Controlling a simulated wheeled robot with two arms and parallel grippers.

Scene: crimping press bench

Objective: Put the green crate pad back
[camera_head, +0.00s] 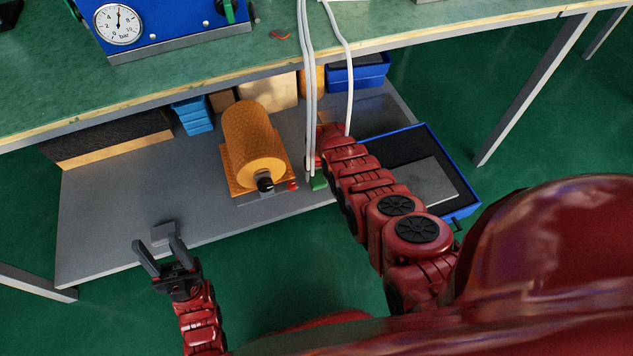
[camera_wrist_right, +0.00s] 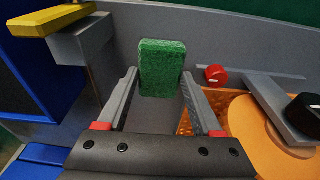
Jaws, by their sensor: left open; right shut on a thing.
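The green pad (camera_wrist_right: 162,68) stands upright between the fingertips of my right gripper (camera_wrist_right: 160,84) in the right wrist view, and the gripper is shut on it. In the head view a small green part of the pad (camera_head: 319,183) shows at the end of my right arm, above the front edge of the lower shelf, right of the orange roll. The rest of that gripper is mostly hidden by the arm and cables. My left gripper (camera_head: 160,253) is open and empty at the shelf's front left.
An orange roll (camera_head: 252,140) lies on an orange base on the grey shelf (camera_head: 110,215). A blue crate (camera_head: 462,212) with a dark inside and a grey plate is to the right. White cables (camera_head: 307,90) hang in front. The shelf's left part is clear.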

